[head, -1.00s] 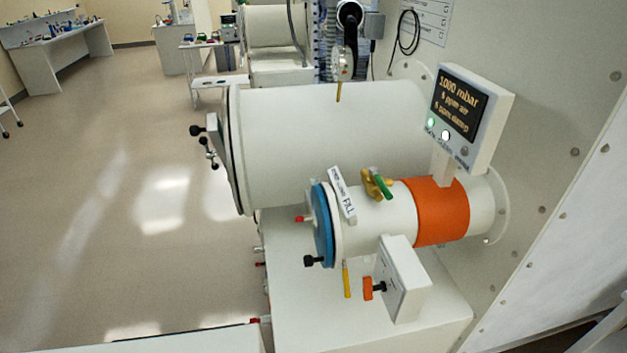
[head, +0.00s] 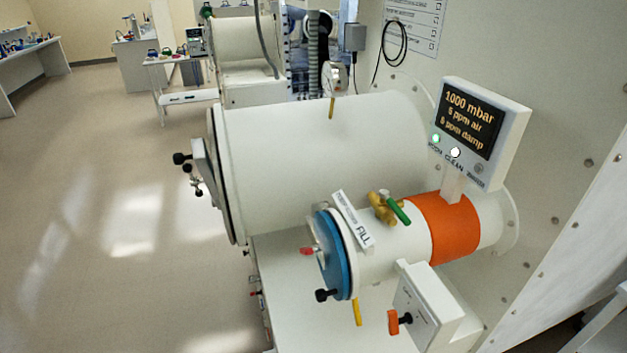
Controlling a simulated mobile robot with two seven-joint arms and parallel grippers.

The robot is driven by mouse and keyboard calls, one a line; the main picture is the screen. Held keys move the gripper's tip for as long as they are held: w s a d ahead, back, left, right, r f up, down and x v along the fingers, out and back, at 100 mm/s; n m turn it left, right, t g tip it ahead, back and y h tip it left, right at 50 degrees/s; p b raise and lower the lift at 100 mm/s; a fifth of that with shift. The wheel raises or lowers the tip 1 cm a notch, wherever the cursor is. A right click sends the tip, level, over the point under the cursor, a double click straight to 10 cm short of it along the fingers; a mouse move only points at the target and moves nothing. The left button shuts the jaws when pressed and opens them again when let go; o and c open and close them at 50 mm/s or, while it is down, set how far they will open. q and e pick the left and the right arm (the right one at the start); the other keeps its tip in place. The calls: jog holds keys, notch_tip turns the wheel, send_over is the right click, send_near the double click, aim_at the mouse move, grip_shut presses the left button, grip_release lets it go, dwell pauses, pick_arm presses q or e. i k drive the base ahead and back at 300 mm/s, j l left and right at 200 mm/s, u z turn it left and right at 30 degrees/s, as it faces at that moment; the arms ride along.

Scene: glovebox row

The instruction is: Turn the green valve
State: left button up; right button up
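The green valve handle (head: 399,210) is a short green lever on a brass valve body (head: 381,205). It sits on top of the small white cylinder (head: 385,245), just left of the orange band (head: 455,230). The lever slants down to the right in the head view. A white label reading FILL (head: 353,220) stands left of the valve. Neither of my grippers is in view, and nothing touches the valve.
A large white cylinder (head: 310,150) lies behind the small one. A display (head: 482,125) reading 1000 mbar stands at right. A white box with an orange knob (head: 393,321) is in front. A blue door ring (head: 333,255) closes the small cylinder. Open floor (head: 110,220) lies left.

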aim_at(383, 193)
jog(key=l+u, duration=0.4)
jog(key=k+l+u, duration=0.1)
jog(key=l+u, duration=0.3)
jog(key=k+l+u, duration=0.15)
jog(key=l+u, duration=0.2)
jog(key=k+l+u, duration=0.2)
jog(key=l+u, duration=0.2)
jog(key=l, duration=0.1)
